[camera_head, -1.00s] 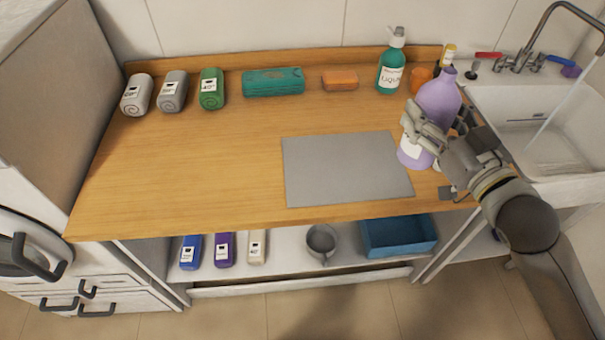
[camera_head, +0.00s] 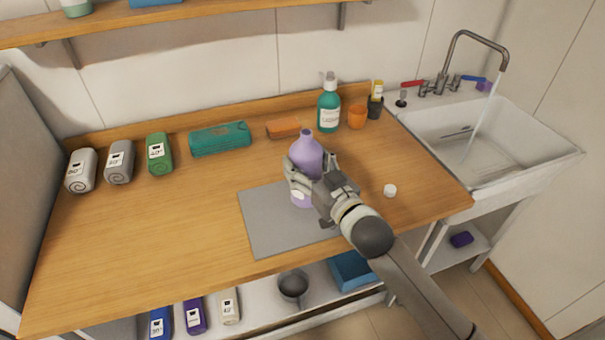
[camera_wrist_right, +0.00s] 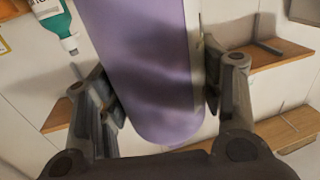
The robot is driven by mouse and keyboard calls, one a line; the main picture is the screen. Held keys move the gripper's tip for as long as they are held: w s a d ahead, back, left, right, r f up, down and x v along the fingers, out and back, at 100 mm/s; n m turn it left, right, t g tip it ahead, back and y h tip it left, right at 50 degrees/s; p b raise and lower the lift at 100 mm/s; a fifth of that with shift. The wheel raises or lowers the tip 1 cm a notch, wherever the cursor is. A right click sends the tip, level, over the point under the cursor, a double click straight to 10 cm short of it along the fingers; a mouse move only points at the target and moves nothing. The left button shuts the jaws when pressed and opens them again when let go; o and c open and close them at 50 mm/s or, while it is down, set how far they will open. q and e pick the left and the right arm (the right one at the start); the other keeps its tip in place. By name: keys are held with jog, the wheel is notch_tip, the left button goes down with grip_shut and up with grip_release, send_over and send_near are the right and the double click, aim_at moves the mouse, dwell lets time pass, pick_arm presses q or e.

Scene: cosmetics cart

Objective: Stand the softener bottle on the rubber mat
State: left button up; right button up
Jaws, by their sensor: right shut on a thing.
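The softener bottle (camera_head: 306,150) is light purple with a white label and looks upright in the head view. My right gripper (camera_head: 312,182) is shut on its body, with fingers on both sides. In the right wrist view the purple bottle (camera_wrist_right: 140,65) fills the space between the fingers of the gripper (camera_wrist_right: 155,100). The rubber mat (camera_head: 268,228) is a flat grey rectangle on the wooden counter. The bottle's lower part shows over the mat's upper right area. My gripper hides part of its base, so I cannot tell if it touches the mat. My left gripper is not in view.
A teal pump bottle (camera_head: 328,105), orange cup (camera_head: 357,117), orange block (camera_head: 283,128) and teal folded cloth (camera_head: 220,138) line the back. Rolled towels (camera_head: 159,153) stand left. A small white cap (camera_head: 390,190) lies right of my gripper. The sink (camera_head: 480,145) is right. The counter's left middle is clear.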

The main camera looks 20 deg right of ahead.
jog(key=shift+w+a+f, duration=0.2)
jog(key=shift+w+f, duration=0.15)
jog(key=shift+f, duration=0.1)
notch_tip(320, 180, down, 2)
jog(key=shift+w+a+f+p, duration=0.1)
jog(key=shift+a+f+p, duration=0.05)
jog(key=shift+p, duration=0.2)
jog(key=shift+f, duration=0.5)
jog(key=shift+f, duration=0.1)
jog(key=shift+f, duration=0.15)
jog(key=o, duration=1)
